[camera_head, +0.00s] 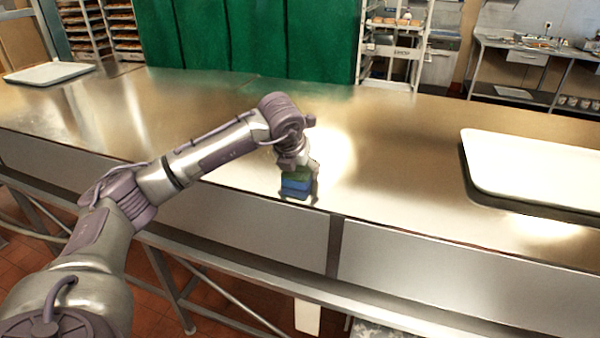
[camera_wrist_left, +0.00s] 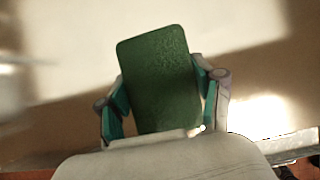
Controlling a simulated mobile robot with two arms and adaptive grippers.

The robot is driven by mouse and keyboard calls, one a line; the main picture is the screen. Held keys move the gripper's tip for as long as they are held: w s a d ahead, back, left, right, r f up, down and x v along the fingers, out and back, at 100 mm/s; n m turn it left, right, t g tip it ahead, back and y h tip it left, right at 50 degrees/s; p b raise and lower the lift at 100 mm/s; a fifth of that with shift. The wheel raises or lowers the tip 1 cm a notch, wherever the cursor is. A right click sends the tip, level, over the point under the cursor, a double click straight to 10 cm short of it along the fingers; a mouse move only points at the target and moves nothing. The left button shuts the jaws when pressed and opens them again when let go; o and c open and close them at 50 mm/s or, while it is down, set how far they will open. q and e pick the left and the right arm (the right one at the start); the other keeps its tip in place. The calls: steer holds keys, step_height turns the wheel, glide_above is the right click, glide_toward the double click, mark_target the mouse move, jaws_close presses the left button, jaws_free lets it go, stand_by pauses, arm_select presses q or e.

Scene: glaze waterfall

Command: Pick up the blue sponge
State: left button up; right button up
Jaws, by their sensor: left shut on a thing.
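The blue sponge (camera_head: 295,187) is a small block with a blue lower part and a green top, at the front part of the metal counter in the head view. In the left wrist view its green face (camera_wrist_left: 158,75) sits between the two fingers. My left gripper (camera_head: 298,180) comes down from above and is shut on the sponge; the wrist view also shows the gripper (camera_wrist_left: 162,100) with a finger on each side. I cannot tell whether the sponge touches the counter. My right gripper is not in view.
The long metal counter (camera_head: 400,150) is largely bare around the sponge. A white tray (camera_head: 535,165) lies at the right and another tray (camera_head: 48,73) at the far left. A green curtain (camera_head: 250,40) and racks (camera_head: 397,40) stand behind the counter.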

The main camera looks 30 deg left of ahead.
mark_target(300, 167)
arm_select(q)
steer(key=shift+c, duration=0.3)
steer(key=shift+r+p, duration=0.3)
steer(key=shift+p, duration=0.15)
steer(key=shift+r+b, duration=0.2)
steer(key=shift+b, duration=0.1)
step_height(300, 167, up, 3)
steer(key=shift+b, duration=0.7)
steer(key=d+r+b, duration=0.3)
steer(key=d+r, duration=0.4)
steer(key=d, duration=0.4)
steer(key=shift+d+r, duration=0.25)
steer(key=shift+d, duration=0.1)
steer(key=shift+o, duration=0.4)
